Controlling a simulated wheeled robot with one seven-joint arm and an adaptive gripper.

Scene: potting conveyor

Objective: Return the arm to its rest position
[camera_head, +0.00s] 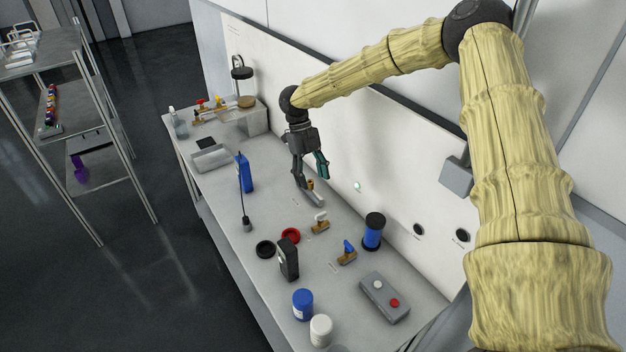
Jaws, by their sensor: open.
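My gripper (309,171) hangs from my arm over the middle of the bench (228,214), pointing down. Its two fingers are apart, with nothing seen held between them. Just below the fingertips is a small brass fitting on a grey bar (313,196) on the bench top. I cannot tell whether the fingers touch it. My arm reaches from the right side across the top of the view and bends down at the wrist.
A blue box (244,173) stands left of my gripper. Blue cylinder (373,232), valves with white (320,222) and blue (347,252) handles, black device (288,258) and button box (384,297) stand nearer. A white wall panel (395,190) rises behind the bench. Shelves (85,120) stand far left.

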